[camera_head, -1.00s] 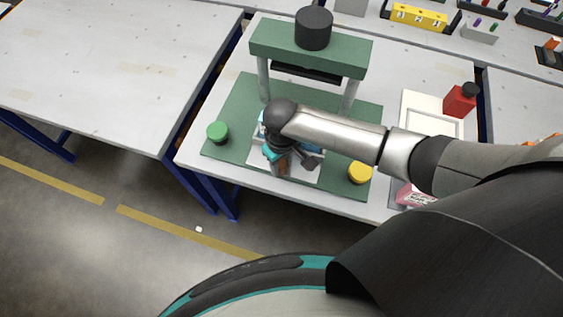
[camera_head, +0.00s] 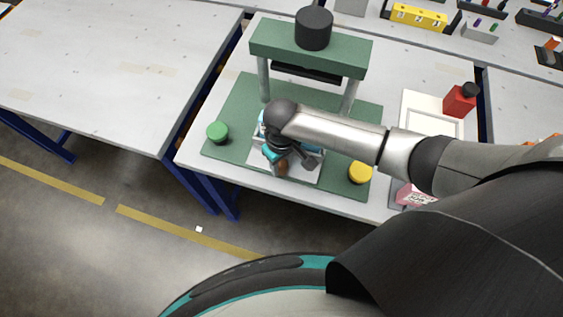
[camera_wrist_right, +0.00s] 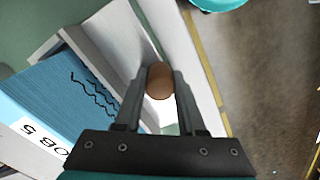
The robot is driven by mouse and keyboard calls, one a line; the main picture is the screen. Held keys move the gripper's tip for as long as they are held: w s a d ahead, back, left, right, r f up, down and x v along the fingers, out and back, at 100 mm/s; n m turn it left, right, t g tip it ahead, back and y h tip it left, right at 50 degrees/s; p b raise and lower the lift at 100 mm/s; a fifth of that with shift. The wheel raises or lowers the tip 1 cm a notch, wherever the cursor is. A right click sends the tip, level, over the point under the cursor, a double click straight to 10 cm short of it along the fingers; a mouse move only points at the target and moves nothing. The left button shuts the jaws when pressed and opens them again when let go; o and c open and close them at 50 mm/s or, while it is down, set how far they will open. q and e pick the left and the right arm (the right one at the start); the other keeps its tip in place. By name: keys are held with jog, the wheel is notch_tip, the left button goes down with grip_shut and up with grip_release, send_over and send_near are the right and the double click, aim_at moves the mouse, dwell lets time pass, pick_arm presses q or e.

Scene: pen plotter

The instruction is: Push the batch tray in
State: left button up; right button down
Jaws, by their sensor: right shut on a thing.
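The batch tray (camera_head: 309,171) is a pale, low-walled tray on the green base of the press, partly hidden by my right arm. In the right wrist view its pale wall (camera_wrist_right: 172,38) runs beside a blue stack (camera_wrist_right: 58,92) with a white label and dark scribbles. A brown rounded knob (camera_wrist_right: 160,82) is at the tray's front. My right gripper (camera_wrist_right: 160,98) is shut on this knob, with a finger on each side. In the head view the gripper (camera_head: 282,163) is at the tray's front side. My left gripper is not in view.
The press has a green crossbeam (camera_head: 310,54) on grey posts above the base (camera_head: 232,105). A green button (camera_head: 217,131) and a yellow button (camera_head: 360,172) flank the tray. A white tray (camera_head: 416,113) and red bottle (camera_head: 459,101) stand at right. The left table is clear.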

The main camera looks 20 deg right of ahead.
jog(key=shift+d, duration=0.1)
jog(key=w+d+b, duration=0.1)
jog(key=w+d, duration=0.1)
jog(key=w, duration=0.1)
jog(key=w+d+b, duration=0.1)
jog(key=w+d, duration=0.1)
jog(key=w, duration=0.1)
jog(key=w+d+b, duration=0.1)
jog(key=w+d, duration=0.1)
jog(key=w, duration=0.2)
jog(key=shift+w+d+f, duration=0.1)
jog(key=shift+d+f, duration=0.05)
jog(key=shift+d, duration=0.25)
jog(key=shift+w+d+b, duration=0.3)
jog(key=shift+w+b, duration=0.1)
jog(key=shift+r, duration=0.2)
jog(key=c, duration=0.5)
grip_release()
jog(key=shift+w, duration=0.1)
jog(key=shift+c, duration=0.2)
jog(key=shift+o, duration=0.2)
